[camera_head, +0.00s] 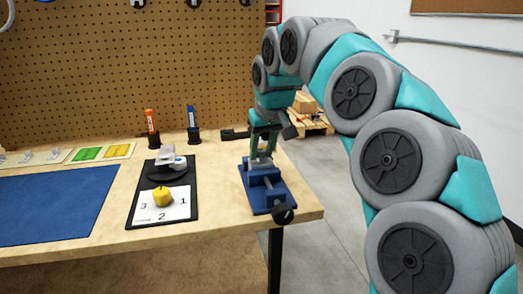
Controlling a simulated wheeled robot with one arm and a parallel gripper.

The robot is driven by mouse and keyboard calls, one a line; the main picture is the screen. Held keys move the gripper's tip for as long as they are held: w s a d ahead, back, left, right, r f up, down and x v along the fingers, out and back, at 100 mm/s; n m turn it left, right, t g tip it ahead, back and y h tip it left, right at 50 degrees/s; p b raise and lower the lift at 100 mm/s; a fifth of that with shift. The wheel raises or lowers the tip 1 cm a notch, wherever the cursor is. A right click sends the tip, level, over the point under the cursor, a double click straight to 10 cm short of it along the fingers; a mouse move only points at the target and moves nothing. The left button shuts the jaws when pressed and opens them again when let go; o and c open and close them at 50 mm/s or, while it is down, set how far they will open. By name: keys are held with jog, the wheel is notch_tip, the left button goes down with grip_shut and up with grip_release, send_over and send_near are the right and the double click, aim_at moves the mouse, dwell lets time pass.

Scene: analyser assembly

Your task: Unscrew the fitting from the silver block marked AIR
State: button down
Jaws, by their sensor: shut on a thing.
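My gripper (263,148) points down over the blue vise (256,198) near the table's right end. A small silver block (261,164) sits in the vise's jaws, right under my fingertips. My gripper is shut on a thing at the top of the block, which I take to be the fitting. The fitting itself is mostly hidden by the fingers. The AIR marking is too small to read, and I cannot tell how far the fitting is threaded in.
Left of the vise, a black board (190,207) holds a yellow knob (162,196) and a grey-white device (170,160). Orange (151,122) and blue (192,118) tools stand upright behind. A blue mat (50,207) lies left. The pegboard (130,60) closes the back.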

jog(key=n+y, duration=0.1)
jog(key=n, duration=0.2)
jog(key=shift+n+g, duration=0.3)
jog(key=shift+n, duration=0.1)
jog(key=shift+w, duration=0.1)
jog(key=n+g, duration=0.1)
jog(key=n, duration=0.1)
jog(key=shift+w+d+n+y, duration=0.1)
jog(key=shift+n+y, duration=0.3)
jog(key=shift+n, duration=0.6)
jog(key=shift+y, duration=0.3)
jog(key=shift+n+g, duration=0.9)
jog(key=shift+n, duration=1.1)
grip_release()
